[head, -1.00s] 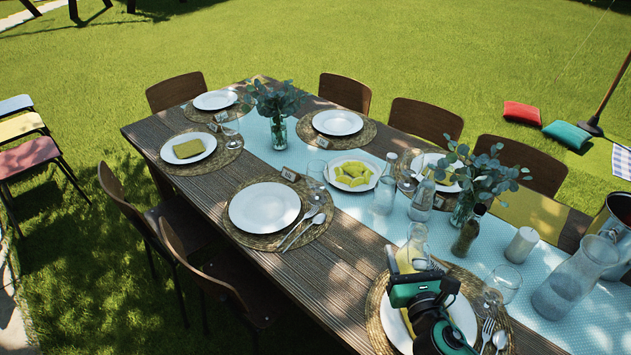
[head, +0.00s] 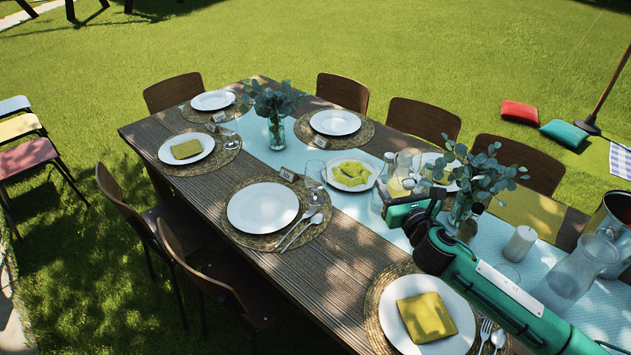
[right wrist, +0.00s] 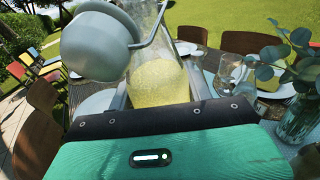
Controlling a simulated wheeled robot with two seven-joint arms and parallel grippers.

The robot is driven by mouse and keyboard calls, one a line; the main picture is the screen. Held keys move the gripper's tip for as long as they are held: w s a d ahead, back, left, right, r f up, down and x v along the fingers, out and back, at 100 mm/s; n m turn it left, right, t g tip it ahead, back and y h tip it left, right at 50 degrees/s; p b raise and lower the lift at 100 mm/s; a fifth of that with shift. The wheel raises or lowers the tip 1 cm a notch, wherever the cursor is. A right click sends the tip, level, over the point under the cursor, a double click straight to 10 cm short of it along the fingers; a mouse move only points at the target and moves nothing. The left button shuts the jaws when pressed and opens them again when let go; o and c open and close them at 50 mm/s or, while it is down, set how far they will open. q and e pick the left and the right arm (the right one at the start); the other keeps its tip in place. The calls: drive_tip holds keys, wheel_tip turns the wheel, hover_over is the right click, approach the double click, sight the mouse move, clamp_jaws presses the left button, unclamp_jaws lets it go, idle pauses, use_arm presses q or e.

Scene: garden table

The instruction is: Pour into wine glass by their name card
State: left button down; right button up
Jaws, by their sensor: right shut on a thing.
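My right gripper (head: 404,206) is shut on a clear glass bottle (head: 396,186) of pale yellow drink, held over the runner near the table's middle. In the right wrist view the bottle (right wrist: 158,82) stands between the fingers, with a grey rounded stopper (right wrist: 98,45) on a wire hanging beside its neck. A wine glass (head: 315,172) stands by a name card (head: 289,174) behind the near middle plate, left of the bottle and apart from it. Another glass (head: 232,139) and card (head: 212,127) are farther left. The card's writing is too small to read. My left gripper is out of view.
A plate of yellow pieces (head: 351,187) lies left of the bottle. A eucalyptus vase (head: 463,212), white candle (head: 520,243) and glass pitcher (head: 567,275) stand to the right. A near plate (head: 455,310) holds a yellow napkin (head: 426,317). Bare wood shows at front centre (head: 330,262).

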drive_tip(key=shift+w+r, duration=0.2)
drive_tip(key=shift+w, duration=0.05)
idle(0.4)
